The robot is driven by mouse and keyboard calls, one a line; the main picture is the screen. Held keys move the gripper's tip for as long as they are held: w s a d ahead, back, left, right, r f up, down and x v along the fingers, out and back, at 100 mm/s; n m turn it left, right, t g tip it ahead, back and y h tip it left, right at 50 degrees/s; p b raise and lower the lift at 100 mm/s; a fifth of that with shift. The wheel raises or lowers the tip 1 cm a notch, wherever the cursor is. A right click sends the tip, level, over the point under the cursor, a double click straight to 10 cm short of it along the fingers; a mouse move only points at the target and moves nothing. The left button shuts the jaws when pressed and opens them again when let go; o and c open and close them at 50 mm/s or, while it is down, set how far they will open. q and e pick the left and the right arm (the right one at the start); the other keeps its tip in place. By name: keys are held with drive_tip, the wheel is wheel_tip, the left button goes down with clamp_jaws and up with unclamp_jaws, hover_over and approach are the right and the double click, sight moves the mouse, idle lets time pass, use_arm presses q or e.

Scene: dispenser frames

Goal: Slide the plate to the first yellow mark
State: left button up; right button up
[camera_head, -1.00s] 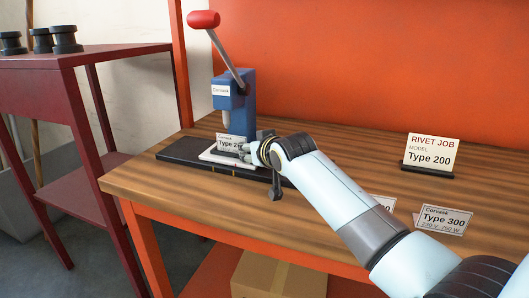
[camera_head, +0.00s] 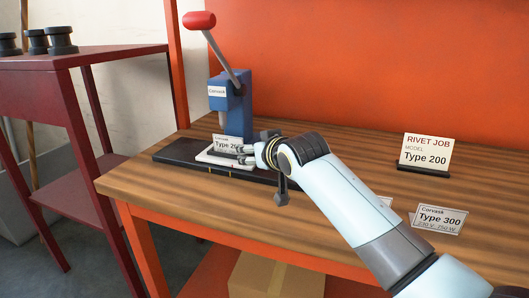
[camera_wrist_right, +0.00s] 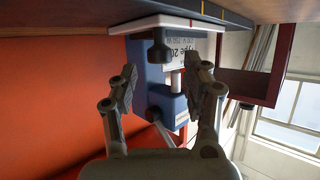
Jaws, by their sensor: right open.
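The white plate (camera_head: 210,158) lies on a long black rail (camera_head: 175,152) under the blue press (camera_head: 231,105). A "Type 200" card (camera_head: 225,144) stands on it, its right end hidden by my gripper. Small yellow marks show on the rail's front edge, partly hard to make out. My right gripper (camera_head: 244,154) is open at the plate's right end. In the right wrist view, the plate (camera_wrist_right: 150,22) is at the top, and a dark knob (camera_wrist_right: 158,50) lies between and beyond the open fingers (camera_wrist_right: 168,80); I cannot tell contact. My left gripper is not in view.
The press's red-knobbed lever (camera_head: 199,20) rises above. A "Type 300" card (camera_head: 438,218) and a "Rivet Job" sign (camera_head: 425,152) stand on the wooden bench (camera_head: 340,165) to the right. A dark red shelf (camera_head: 85,75) stands left. A cardboard box (camera_head: 275,278) sits below.

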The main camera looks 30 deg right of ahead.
drive_tip(key=v, duration=0.7)
drive_tip(key=shift+s, duration=0.35)
